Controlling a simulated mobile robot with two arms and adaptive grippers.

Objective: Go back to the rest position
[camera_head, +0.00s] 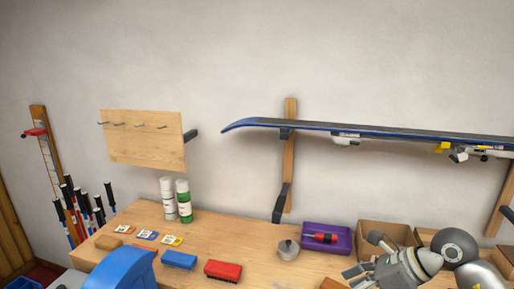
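My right gripper (360,255) is at the lower right, over the front right part of the wooden bench (210,232). Its arm comes in from the right. Its two grey fingers point left and stand apart, with nothing seen between them. It is in front of an open cardboard box (384,230) and to the right of a small grey round pot (288,250). My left gripper is not in view.
A purple tray (343,249) holds a red and black tool. Red (223,271) and blue (179,260) brushes and two cans (184,200) stand left. A large blue object (120,270) fills the lower left. A ski (360,130) hangs on wall brackets above.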

